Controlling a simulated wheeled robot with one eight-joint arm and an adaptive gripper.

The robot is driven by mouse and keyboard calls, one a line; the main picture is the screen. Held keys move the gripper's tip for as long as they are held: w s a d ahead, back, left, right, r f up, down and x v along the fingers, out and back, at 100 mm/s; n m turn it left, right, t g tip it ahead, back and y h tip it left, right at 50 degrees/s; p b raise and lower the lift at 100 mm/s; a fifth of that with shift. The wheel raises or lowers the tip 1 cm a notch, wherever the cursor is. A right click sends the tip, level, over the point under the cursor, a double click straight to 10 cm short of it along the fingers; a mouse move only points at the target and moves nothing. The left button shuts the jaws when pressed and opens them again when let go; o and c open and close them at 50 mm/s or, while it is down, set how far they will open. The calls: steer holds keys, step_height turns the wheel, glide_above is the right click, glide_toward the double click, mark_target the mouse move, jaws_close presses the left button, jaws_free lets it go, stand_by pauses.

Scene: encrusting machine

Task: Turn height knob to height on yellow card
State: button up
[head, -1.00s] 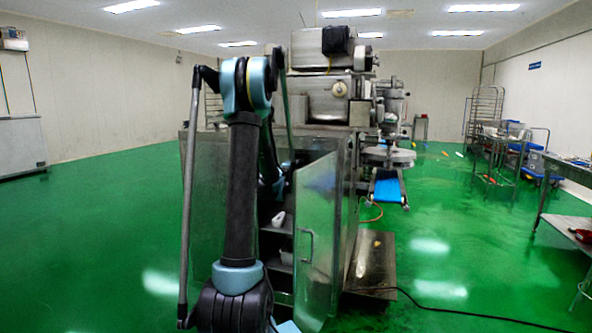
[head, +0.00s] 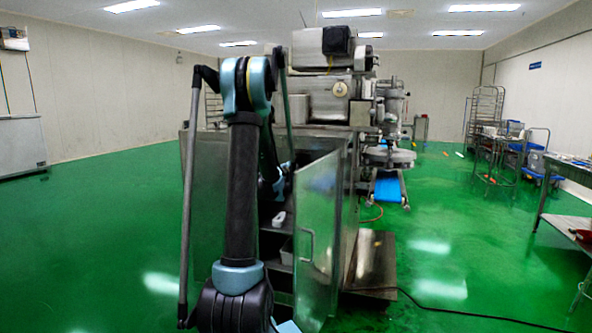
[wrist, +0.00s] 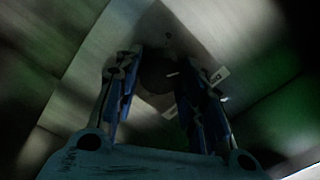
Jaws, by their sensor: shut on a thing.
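In the wrist view my gripper (wrist: 160,90) has its two blue-padded fingers on either side of a dark round knob (wrist: 158,72). The fingers are closed on the knob, which sits on a grey metal panel (wrist: 190,30). Small pale labels (wrist: 218,76) show beside the right finger, too blurred to read. In the head view the steel encrusting machine (head: 325,85) stands behind my arm, with its cabinet door (head: 315,235) open. I cannot make out a yellow card or a height reading.
The open cabinet door stands close to the right of my arm. A blue conveyor (head: 387,187) sits at the machine's right. A metal plate (head: 373,260) and a black cable (head: 450,309) lie on the green floor. A wheeled rack (head: 486,120) stands far right.

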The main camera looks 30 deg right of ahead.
steer(key=shift+a, duration=0.1)
steer(key=o, duration=1.1)
steer(key=shift+w+f, duration=0.1)
steer(key=shift+f, duration=0.05)
steer(key=shift+c, duration=0.2)
steer(key=v, duration=1.1)
steer(key=shift+s+a, duration=0.3)
